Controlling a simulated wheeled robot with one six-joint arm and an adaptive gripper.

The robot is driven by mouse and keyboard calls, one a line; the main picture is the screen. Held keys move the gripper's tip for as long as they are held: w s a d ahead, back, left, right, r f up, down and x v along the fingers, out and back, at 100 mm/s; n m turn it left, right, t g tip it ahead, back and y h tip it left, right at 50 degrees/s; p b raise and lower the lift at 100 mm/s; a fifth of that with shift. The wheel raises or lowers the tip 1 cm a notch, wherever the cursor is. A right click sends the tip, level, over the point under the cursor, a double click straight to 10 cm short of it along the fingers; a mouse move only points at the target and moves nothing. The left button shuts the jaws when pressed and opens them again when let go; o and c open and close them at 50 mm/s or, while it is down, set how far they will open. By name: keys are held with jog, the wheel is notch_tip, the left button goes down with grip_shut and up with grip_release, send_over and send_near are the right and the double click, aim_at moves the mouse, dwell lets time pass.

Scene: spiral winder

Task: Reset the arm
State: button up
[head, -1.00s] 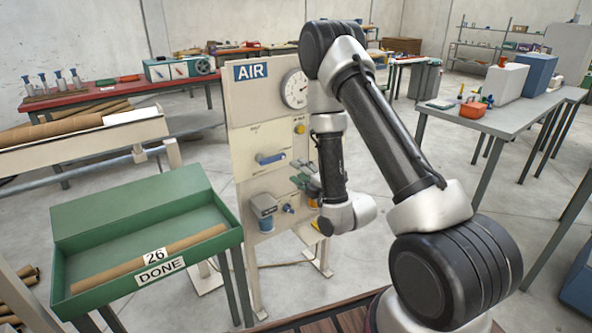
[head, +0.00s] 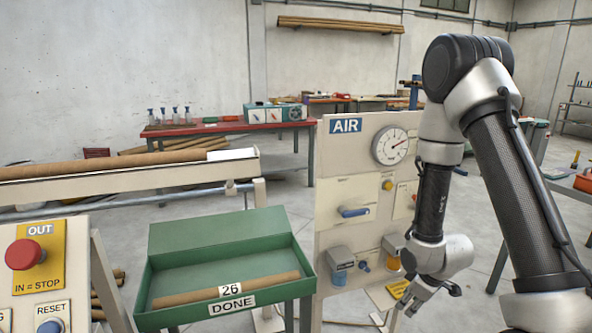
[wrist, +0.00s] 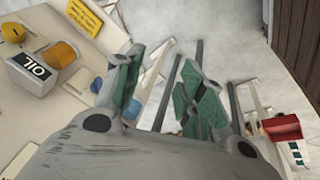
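My gripper (head: 418,298) hangs at the lower right edge of the AIR panel (head: 335,180) in the head view, pointing down. In the wrist view my gripper (wrist: 165,88) has its two green-padded fingers spread apart, with nothing between them. The panel face with an OIL unit (wrist: 33,72) and a yellow label (wrist: 84,16) lies to the left of the fingers. I cannot tell how far the fingers are from the panel.
A control box with a red OUT button (head: 26,254) and a RESET button (head: 50,325) stands at lower left. A green DONE tray (head: 225,242) holds a brown tube (head: 228,288). A red-topped bench (head: 230,128) stands behind. Grey floor lies behind the panel.

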jog(key=s+d+r+m, duration=0.1)
jog(key=s+r+m, duration=0.2)
jog(key=r, duration=0.9)
jog(key=s+d+r+m, duration=0.2)
jog(key=s+r+m, duration=0.1)
jog(key=s+r, duration=0.7)
jog(key=s+d+r+m+h, duration=0.1)
jog(key=s+r+m, duration=0.2)
jog(key=s+r, duration=0.4)
notch_tip(320, 180, up, 8)
jog(key=shift+d+f+m+t, duration=0.15)
jog(key=shift+f+m+t, duration=0.05)
jog(key=shift+m+t, duration=0.1)
